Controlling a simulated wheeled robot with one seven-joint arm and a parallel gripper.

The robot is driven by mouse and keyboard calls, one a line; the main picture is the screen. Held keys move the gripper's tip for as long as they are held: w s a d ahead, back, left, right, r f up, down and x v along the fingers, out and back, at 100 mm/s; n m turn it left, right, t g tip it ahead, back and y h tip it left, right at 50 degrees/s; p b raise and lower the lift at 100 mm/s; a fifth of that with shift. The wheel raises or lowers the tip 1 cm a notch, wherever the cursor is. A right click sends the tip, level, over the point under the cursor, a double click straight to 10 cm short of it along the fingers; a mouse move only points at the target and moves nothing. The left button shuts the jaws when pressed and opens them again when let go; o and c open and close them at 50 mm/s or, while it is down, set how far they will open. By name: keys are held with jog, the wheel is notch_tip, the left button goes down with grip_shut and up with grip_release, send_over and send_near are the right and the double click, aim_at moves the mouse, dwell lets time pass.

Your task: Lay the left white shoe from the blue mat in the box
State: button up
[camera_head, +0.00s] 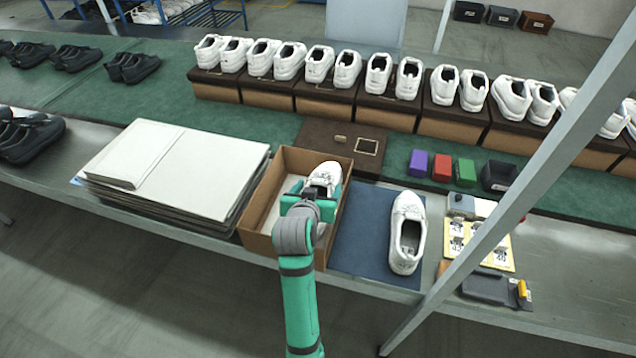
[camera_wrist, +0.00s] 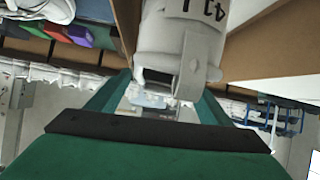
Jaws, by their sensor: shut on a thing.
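A white shoe (camera_head: 325,175) is held in my gripper (camera_head: 308,203), over the right part of the open cardboard box (camera_head: 262,195). In the wrist view the shoe (camera_wrist: 180,45) sits between the two green fingers (camera_wrist: 165,100), with a printed marking near the top. My gripper is shut on it. My arm hides part of the shoe and box, so I cannot tell whether the shoe touches the box floor. The other white shoe (camera_head: 406,232) lies on the blue mat (camera_head: 360,240), right of the box.
A stack of white sheets (camera_head: 175,170) stands left of the box. A brown lid (camera_head: 325,134) lies behind it. Purple, red and green blocks (camera_head: 441,167) lie behind the mat. A grey post (camera_head: 500,205) crosses the right side. Several white shoe pairs on boxes line the back.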

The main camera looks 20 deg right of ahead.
jog(key=shift+f, duration=2.3)
jog(key=shift+c, duration=0.2)
jog(key=shift+a+f, duration=0.1)
jog(key=shift+f, duration=0.4)
jog(key=shift+s+f, duration=0.1)
jog(key=shift+f, duration=0.15)
jog(key=o, duration=2.1)
jog(key=shift+o, duration=0.2)
jog(key=shift+s, duration=0.1)
jog(key=v, duration=0.7)
jog(key=r+v, duration=0.1)
jog(key=v, duration=0.3)
